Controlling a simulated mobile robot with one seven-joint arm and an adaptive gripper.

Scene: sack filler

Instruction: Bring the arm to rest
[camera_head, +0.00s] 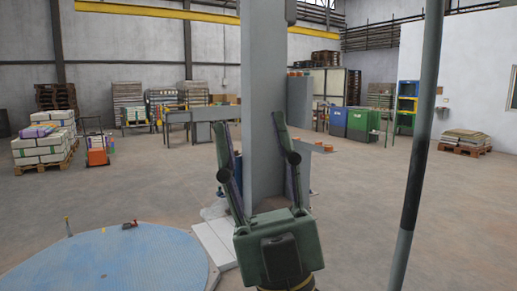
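My gripper (249,125) is in the lower middle of the head camera view, with its green body low and its two fingers pointing up and away. The fingers stand wide apart, so it is open. I see nothing held between them. A tall grey column (264,80) shows behind the gripper and between its fingers. I cannot tell how far it is from the fingertips. Most of my arm is out of view.
A round blue platform (110,262) with small tools on it lies at lower left. A dark green and black pole (420,140) stands close on the right. Sacks on a pallet (42,146) are far left; blue and green bins (357,122) are farther back. Open floor lies between.

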